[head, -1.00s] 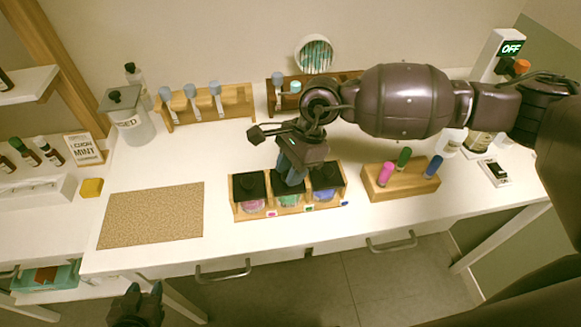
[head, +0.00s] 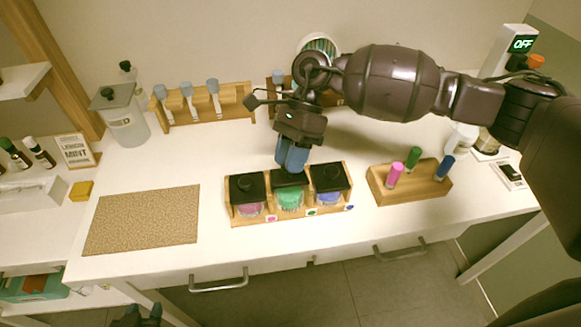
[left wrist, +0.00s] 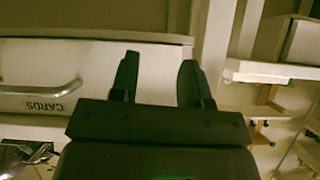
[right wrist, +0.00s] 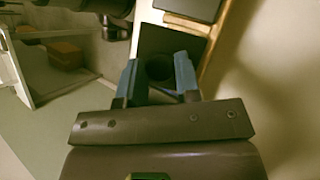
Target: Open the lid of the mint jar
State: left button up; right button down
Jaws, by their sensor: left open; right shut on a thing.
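Three jars with black lids stand in a wooden rack (head: 246,219): a pink jar (head: 250,208), a green jar (head: 290,201) in the middle and a blue jar (head: 329,201). The green one seems to be the mint jar; no name on it is readable. My right gripper (head: 290,165) is shut on the knob of the green jar's lid (head: 289,178). That lid looks raised or tilted back, baring more green than its neighbours bare. The right wrist view shows the dark lid (right wrist: 160,40) with its round knob between the fingertips (right wrist: 158,72). My left gripper (head: 137,316) is open, empty, below the table's front edge.
A cork mat (head: 142,220) lies left of the jars. A wooden block (head: 408,185) with pink, green and blue bottles stands right. Bottle racks (head: 205,105) and a glass jar (head: 123,120) are behind. A drawer marked CARDS (left wrist: 50,85) shows in the left wrist view.

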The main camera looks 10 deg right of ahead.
jog(key=shift+w+g+b, duration=0.55)
jog(key=shift+g+b, duration=0.55)
pick_arm(q)
jog(key=shift+d+f, duration=0.1)
jog(key=shift+f, duration=1.3)
pick_arm(e)
jog(key=shift+r+m, duration=0.15)
jog(key=shift+m, duration=0.15)
jog(key=c, duration=0.8)
grip_release()
jog(key=shift+c, duration=0.2)
jog(key=shift+w+d+r, duration=0.2)
jog(key=shift+w+r, duration=0.05)
jog(key=shift+w, duration=0.1)
pick_arm(q)
jog(key=shift+f+b, duration=0.65)
jog(key=shift+b, duration=0.2)
pick_arm(e)
jog(key=v, duration=1)
